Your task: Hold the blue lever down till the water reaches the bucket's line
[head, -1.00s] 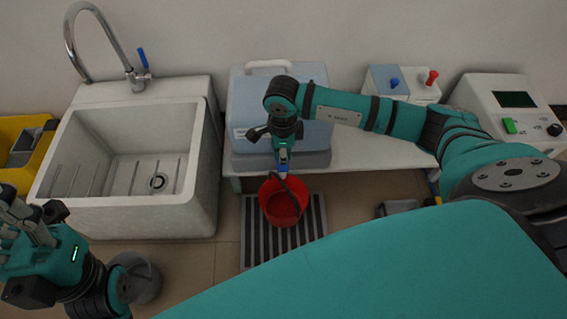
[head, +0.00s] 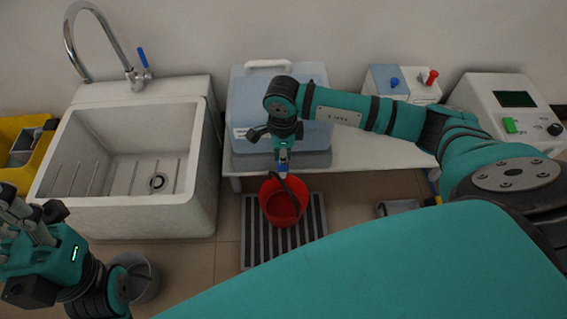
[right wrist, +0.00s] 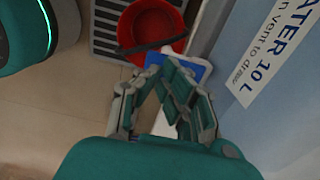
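The light-blue water container (head: 245,98) stands on the white bench. Its label, partly readable as water 10 L, shows in the right wrist view (right wrist: 285,38). The blue lever (right wrist: 192,68) is low on its front, also visible in the head view (head: 283,156). My right gripper (right wrist: 163,68) has its fingers together at the lever, seemingly touching it; how firmly it presses cannot be seen. The red bucket (head: 282,207) stands below, its dark handle across the opening. Its line and water level cannot be made out. My left gripper (head: 30,218) is at the left edge, away from these.
A striped grate (head: 252,235) lies under the bucket. A white sink (head: 205,190) with a tap stands left, and a yellow crate (head: 12,132) beyond it. A grey bucket (head: 148,280) is near my left arm. Boxes with knobs (head: 412,92) stand right on the bench (head: 375,155).

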